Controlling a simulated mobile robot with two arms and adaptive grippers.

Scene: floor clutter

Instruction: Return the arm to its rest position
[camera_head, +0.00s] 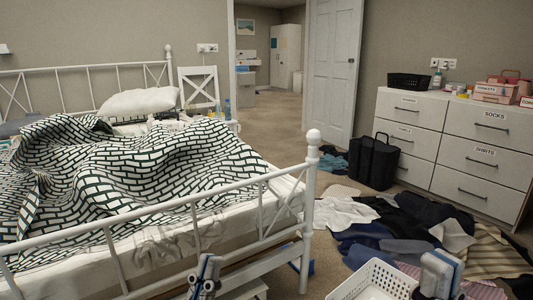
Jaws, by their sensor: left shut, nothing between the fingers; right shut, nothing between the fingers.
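My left gripper (207,266) shows at the bottom edge, left of centre, in front of the white bed rail. It is shut with nothing between its fingers. My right gripper (441,268) shows at the bottom right, beside the white basket (376,281) and in front of the clothes on the floor. It is also shut and empty. Most of both arms is out of view.
A white metal bed (312,190) with a patterned blanket (120,180) fills the left. Clothes (400,222) cover the floor at right. A black bag (373,162) stands by a labelled dresser (452,148). Bare carpet (265,130) leads to the open doorway.

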